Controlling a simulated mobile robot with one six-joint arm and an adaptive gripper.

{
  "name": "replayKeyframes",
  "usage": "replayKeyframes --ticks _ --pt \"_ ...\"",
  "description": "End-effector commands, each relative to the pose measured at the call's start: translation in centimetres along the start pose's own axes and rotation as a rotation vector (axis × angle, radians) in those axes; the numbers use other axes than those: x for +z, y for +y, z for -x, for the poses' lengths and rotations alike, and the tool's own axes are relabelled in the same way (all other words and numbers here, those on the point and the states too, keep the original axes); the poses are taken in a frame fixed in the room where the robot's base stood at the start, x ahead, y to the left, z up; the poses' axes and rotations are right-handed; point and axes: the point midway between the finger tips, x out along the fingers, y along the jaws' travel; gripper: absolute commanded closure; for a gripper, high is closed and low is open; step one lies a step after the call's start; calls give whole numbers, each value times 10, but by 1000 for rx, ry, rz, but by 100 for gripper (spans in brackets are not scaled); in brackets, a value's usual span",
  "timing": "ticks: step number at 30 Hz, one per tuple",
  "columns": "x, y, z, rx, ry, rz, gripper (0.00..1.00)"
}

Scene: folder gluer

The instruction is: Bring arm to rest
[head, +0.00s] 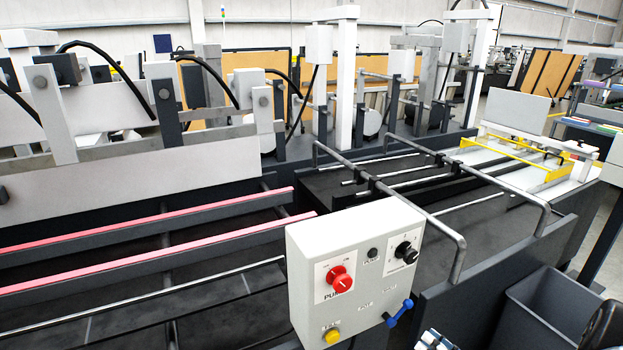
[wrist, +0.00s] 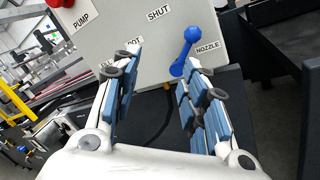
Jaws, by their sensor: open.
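My gripper (wrist: 163,70) is open in the wrist view, with its blue-padded fingers apart and nothing held between them. It faces a grey control box (wrist: 120,50). A blue lever (wrist: 187,48) on the box, by the NOZZLE and SHUT labels, shows just beyond the fingertips, nearer the right finger. I cannot tell the exact gap. In the head view the lever (head: 399,313) is at the box's lower right, and only a small part of my gripper (head: 434,341) shows at the bottom edge.
The control box (head: 350,255) also carries a red knob (head: 340,281), a black knob (head: 405,252) and a yellow button (head: 332,336). Behind it are the machine's dark bed (head: 480,235) and bent grey rails (head: 455,262). A dark bin (head: 560,310) stands at the lower right.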

Motion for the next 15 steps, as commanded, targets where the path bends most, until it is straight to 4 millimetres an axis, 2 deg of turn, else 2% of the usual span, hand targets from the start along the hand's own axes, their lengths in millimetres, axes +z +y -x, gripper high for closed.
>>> replayKeyframes --ticks 3,6,10,15 --pt "8 46 -30 103 156 134 60" --pt "7 86 -48 195 291 256 60" --pt "1 137 -62 318 459 425 60" --pt "-12 197 -66 482 662 665 60"
